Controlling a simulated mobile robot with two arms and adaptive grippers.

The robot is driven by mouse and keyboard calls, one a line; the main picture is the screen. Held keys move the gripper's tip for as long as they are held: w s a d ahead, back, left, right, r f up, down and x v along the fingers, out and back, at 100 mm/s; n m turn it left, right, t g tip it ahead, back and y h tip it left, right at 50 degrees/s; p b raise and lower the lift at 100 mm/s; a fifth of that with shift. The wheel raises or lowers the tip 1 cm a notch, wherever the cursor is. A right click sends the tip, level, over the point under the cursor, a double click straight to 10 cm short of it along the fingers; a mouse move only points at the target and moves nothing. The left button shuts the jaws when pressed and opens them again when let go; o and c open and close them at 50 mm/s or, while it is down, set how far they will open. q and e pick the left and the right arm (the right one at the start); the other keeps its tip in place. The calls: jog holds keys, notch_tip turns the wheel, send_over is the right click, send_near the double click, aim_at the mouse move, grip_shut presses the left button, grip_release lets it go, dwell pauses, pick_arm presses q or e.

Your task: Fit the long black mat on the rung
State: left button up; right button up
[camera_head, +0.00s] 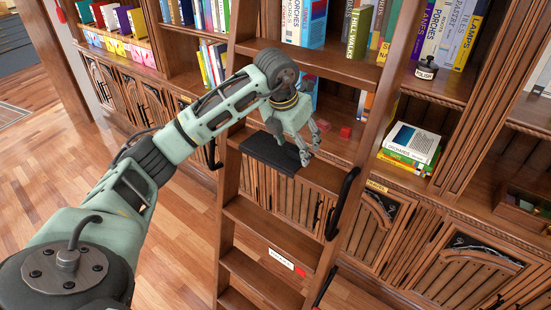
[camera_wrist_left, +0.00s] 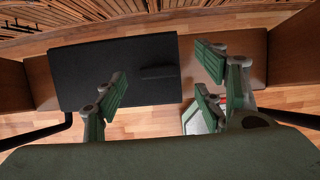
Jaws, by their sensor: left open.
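The long black mat (camera_head: 270,153) lies on a rung of the wooden ladder, towards its left part in the head view. In the left wrist view, the mat (camera_wrist_left: 80,75) lies flat across the rung (camera_wrist_left: 250,50), with a bare stretch of wood at each end. My left gripper (camera_head: 311,150) hangs over the mat's right end. In the left wrist view, my left gripper (camera_wrist_left: 162,86) is open, with one finger over the mat and two fingers right of it. Nothing is held. Whether the fingers touch the mat cannot be told. My right gripper is not in view.
The ladder (camera_head: 228,215) leans before bookshelves, with black handrails (camera_head: 342,203) at its right side. Lower rungs (camera_head: 262,278) lie below, one with a white label (camera_head: 281,259). Small red blocks (camera_head: 345,132) sit on the shelf behind. Open wooden floor (camera_head: 165,235) lies to the left.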

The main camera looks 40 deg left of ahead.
pick_arm(q)
jog(key=s, duration=1.2)
jog(key=shift+s+a+r, duration=0.2)
jog(key=shift+a+r, duration=0.05)
jog(key=shift+r, duration=0.2)
